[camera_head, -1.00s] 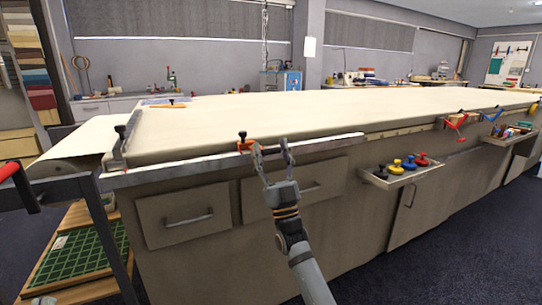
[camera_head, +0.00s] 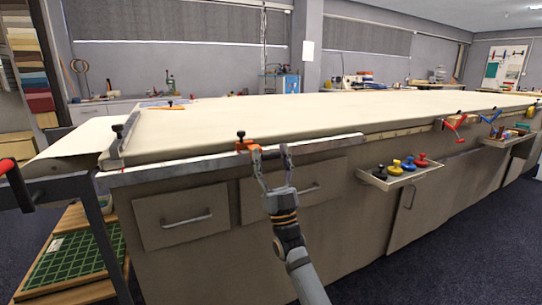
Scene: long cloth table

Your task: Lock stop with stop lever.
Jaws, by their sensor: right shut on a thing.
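The stop (camera_head: 246,145) is a small orange piece with a black knob on top, at the front edge of the long cloth table. My right gripper (camera_head: 270,151) comes up from below in front of that edge, just right of the stop. Its left finger touches or overlaps the orange part. The fingers are shut on the stop lever, though they still stand apart in the picture and the lever is too small and covered to make out. My left gripper is not in view.
The cream cloth tabletop (camera_head: 330,107) is mostly clear behind the stop. A metal rail (camera_head: 180,170) runs along the front edge above the drawers. A small tray (camera_head: 385,180) with blue, yellow and red knobbed pieces sticks out to the right. A red-handled part (camera_head: 8,166) is at far left.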

